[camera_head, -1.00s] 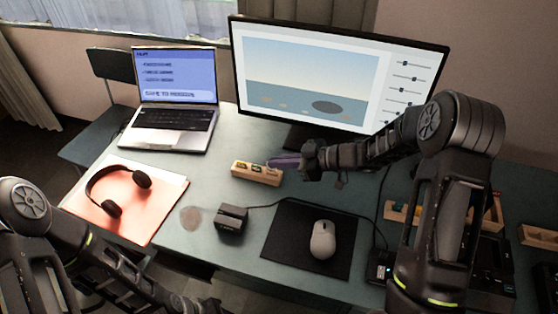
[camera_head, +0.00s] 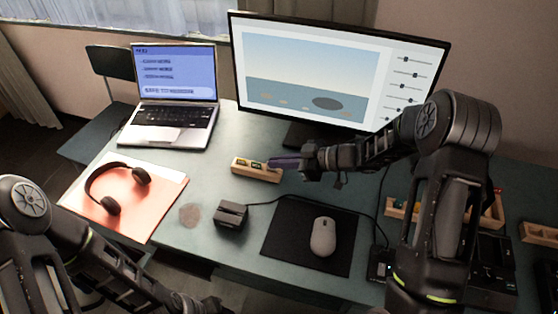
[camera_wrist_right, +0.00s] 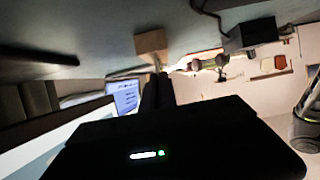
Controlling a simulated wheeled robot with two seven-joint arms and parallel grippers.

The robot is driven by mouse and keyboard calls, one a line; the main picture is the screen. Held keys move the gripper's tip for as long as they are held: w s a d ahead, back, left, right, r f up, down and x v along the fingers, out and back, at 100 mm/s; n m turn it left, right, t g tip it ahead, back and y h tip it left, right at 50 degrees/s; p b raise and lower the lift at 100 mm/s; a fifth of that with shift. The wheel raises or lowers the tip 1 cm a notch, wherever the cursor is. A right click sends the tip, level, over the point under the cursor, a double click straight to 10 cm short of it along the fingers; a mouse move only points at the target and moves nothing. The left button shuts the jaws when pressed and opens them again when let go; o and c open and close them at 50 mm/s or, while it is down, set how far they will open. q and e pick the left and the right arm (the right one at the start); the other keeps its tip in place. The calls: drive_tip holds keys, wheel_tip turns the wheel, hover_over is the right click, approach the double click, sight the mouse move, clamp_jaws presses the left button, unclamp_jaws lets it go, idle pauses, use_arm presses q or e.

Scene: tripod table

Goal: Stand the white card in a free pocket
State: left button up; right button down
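A small wooden block with pockets (camera_head: 268,177) stands on the table in front of the monitor. Several small dark and coloured pieces show in its top. My right gripper (camera_head: 275,163) reaches in from the right, and its purplish fingertips are at the block's right end. In the right wrist view the dark fingers (camera_wrist_right: 158,88) lie close together and point at the wooden block (camera_wrist_right: 151,42). I cannot make out the white card in either view, nor whether it is between the fingers. My left gripper (camera_head: 205,305) is low at the bottom edge, its fingers unclear.
A small black box (camera_head: 231,214) with a cable stands in front of the block. A mouse (camera_head: 323,236) lies on a black mat (camera_head: 282,243). A laptop (camera_head: 175,115), headphones (camera_head: 111,207) and the monitor (camera_head: 320,75) surround the area. Another wooden holder (camera_head: 397,209) is partly behind my right arm.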

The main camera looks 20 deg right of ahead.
drive_tip(key=shift+f+b, duration=0.35)
drive_tip(key=shift+f, duration=0.45)
drive_tip(key=c, duration=1.6)
unclamp_jaws()
drive_tip(key=shift+v, duration=3.95)
